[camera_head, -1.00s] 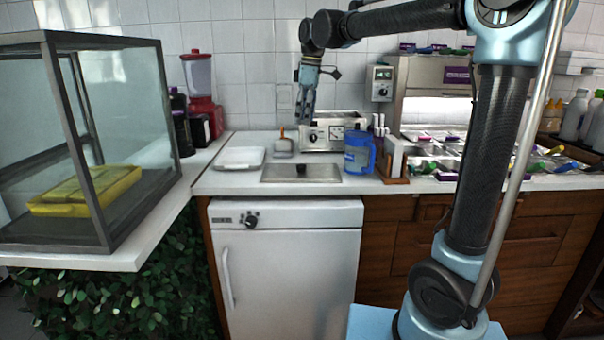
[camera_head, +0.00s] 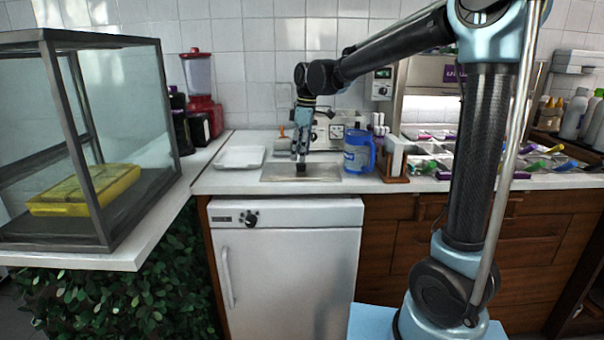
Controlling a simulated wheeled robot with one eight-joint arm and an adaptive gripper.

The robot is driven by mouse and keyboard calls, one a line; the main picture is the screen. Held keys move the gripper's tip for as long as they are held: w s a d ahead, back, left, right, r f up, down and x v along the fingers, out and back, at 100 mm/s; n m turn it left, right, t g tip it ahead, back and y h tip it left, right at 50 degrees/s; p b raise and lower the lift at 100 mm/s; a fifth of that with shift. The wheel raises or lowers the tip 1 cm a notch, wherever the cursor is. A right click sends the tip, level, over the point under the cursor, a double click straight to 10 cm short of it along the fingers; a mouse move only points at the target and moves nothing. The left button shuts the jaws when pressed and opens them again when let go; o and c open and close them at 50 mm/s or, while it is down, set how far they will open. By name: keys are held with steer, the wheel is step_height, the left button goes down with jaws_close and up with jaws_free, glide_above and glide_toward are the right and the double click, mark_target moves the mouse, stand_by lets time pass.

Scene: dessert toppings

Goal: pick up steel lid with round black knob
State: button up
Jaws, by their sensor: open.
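The steel lid (camera_head: 325,172) is a flat rectangular plate lying on the white counter above the fridge. Its round black knob (camera_head: 301,169) stands up near the middle of the plate. My gripper (camera_head: 300,158) points straight down over the lid, with its fingertips at or just above the knob. The fingers are apart, with the knob below or between them; at this size I cannot tell whether they touch it.
A blue jug (camera_head: 358,153) stands close to the right of the lid. A white tray (camera_head: 240,157) lies to the left. A steel appliance (camera_head: 322,136) stands behind my gripper. A glass case (camera_head: 120,120) stands at the far left.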

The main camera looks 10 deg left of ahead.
mark_target(301, 164)
steer(key=shift+w+d+f, duration=0.1)
steer(key=shift+d+f, duration=0.05)
steer(key=shift+f, duration=2.05)
jaws_close()
